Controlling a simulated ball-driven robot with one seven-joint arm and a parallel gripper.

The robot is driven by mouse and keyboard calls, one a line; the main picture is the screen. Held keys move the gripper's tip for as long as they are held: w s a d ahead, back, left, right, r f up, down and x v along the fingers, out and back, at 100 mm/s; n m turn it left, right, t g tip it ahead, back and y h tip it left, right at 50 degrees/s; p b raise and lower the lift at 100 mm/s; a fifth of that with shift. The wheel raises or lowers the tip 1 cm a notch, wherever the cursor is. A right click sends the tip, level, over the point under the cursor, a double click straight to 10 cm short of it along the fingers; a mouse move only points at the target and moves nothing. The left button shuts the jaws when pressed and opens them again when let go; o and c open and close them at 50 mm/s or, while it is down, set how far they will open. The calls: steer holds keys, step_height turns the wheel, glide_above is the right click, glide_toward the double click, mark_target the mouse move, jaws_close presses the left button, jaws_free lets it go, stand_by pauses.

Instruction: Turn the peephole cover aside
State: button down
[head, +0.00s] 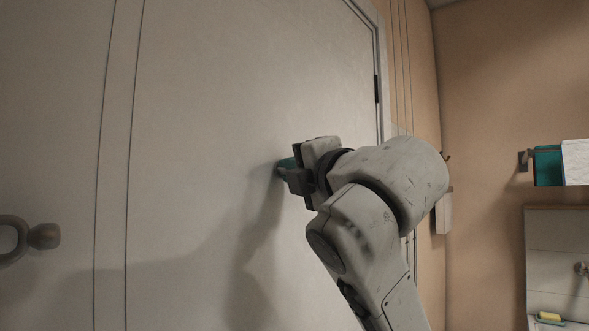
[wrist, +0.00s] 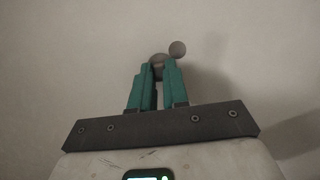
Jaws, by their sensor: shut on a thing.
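The pale door (head: 200,110) fills the left and middle of the head view. My gripper (head: 284,168) is at its face; its teal fingertips reach the surface and hide what they hold. In the wrist view, my gripper (wrist: 157,68) is shut on a small grey-brown round piece, the peephole cover (wrist: 158,59), showing between and just beyond the fingertips. A small grey round knob-like part (wrist: 177,48) sits beside it, up and to the right of the fingertips. I cannot tell whether the two are joined, and no peephole opening shows.
A door handle (head: 42,236) sticks out at the lower left. A dark hinge (head: 376,88) sits on the door's right edge. On the right wall, a rail holds teal and white towels (head: 548,165), above a basin area with a yellow sponge (head: 549,316).

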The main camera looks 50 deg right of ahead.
steer(key=c, duration=1.1)
jaws_free()
steer(key=b+v, duration=0.4)
steer(key=v, duration=0.6)
steer(key=shift+s+a+b, duration=0.15)
steer(key=shift+s+b, duration=0.15)
